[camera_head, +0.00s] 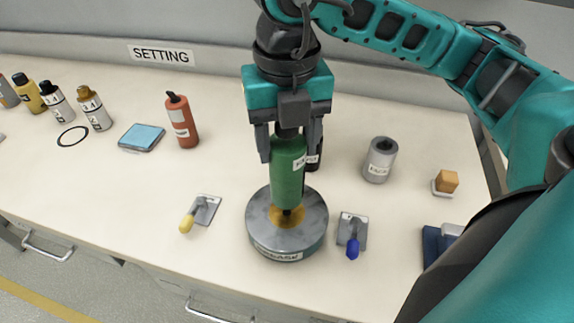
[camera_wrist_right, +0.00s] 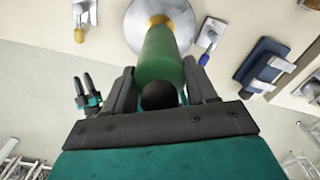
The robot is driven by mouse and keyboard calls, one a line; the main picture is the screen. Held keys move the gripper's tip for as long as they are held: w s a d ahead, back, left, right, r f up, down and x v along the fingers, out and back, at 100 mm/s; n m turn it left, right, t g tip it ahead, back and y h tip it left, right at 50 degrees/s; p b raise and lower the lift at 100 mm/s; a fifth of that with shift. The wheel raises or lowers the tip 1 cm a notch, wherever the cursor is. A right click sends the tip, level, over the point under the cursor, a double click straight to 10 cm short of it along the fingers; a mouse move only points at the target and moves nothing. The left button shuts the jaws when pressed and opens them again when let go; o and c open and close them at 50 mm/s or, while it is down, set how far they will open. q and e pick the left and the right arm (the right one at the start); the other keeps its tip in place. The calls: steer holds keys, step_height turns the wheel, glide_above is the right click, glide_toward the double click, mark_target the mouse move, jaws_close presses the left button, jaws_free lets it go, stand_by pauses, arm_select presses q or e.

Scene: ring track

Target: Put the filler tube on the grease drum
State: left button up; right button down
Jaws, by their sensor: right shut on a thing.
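The green filler tube (camera_head: 288,170) is upright in my right gripper (camera_head: 290,140), which is shut on its upper part. The grease drum (camera_head: 262,228) is a low, round grey metal drum with a label on its side and a yellow centre. The tube's lower end is over that yellow centre; I cannot tell whether it touches. The right wrist view shows the tube (camera_wrist_right: 162,58) between the fingers, with the drum (camera_wrist_right: 138,22) beyond it. My left gripper (camera_wrist_right: 88,88) shows small at the left of the right wrist view, its fingers apart and empty, away from the drum.
A dark bottle (camera_head: 315,157) stands close behind the tube. A red bottle (camera_head: 181,121), blue pad (camera_head: 142,138), grey can (camera_head: 380,160) and orange block (camera_head: 446,181) stand farther off.

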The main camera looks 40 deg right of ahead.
steer(key=shift+f+b, duration=0.3)
steer(key=shift+f, duration=2.05)
steer(key=shift+f, duration=0.2)
steer(key=shift+c, duration=1.7)
jaws_free()
steer(key=shift+r, duration=0.1)
steer(key=shift+r, duration=0.2)
step_height(320, 180, up, 12)
steer(key=shift+f+p, duration=0.1)
steer(key=shift+p, duration=0.95)
